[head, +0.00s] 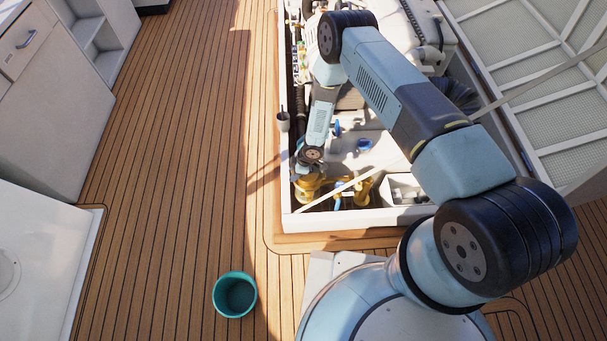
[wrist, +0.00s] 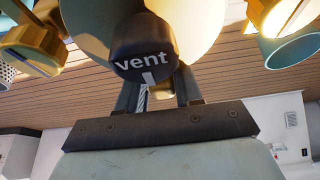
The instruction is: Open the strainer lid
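The brass strainer (head: 308,188) stands in the near left corner of the open engine hatch. A second brass fitting (head: 362,190) stands to its right. My gripper (head: 309,171) is down at the strainer, and its fingers are too small to make out in the head view. In the wrist view, a round black knob marked "vent" (wrist: 143,48) sits before a pale yellow round surface, which may be the lid. My gripper's two dark fingers (wrist: 157,90) run up behind this knob. Their tips are hidden, so I cannot tell whether they touch or hold anything.
The white hatch rim (head: 350,218) borders the strainer closely. A pale strap (head: 345,187) crosses above the fittings. Blue valve handles (head: 364,145) and a small grey cup (head: 283,122) are nearby. A teal bucket (head: 235,294) stands on the open wooden deck (head: 190,150).

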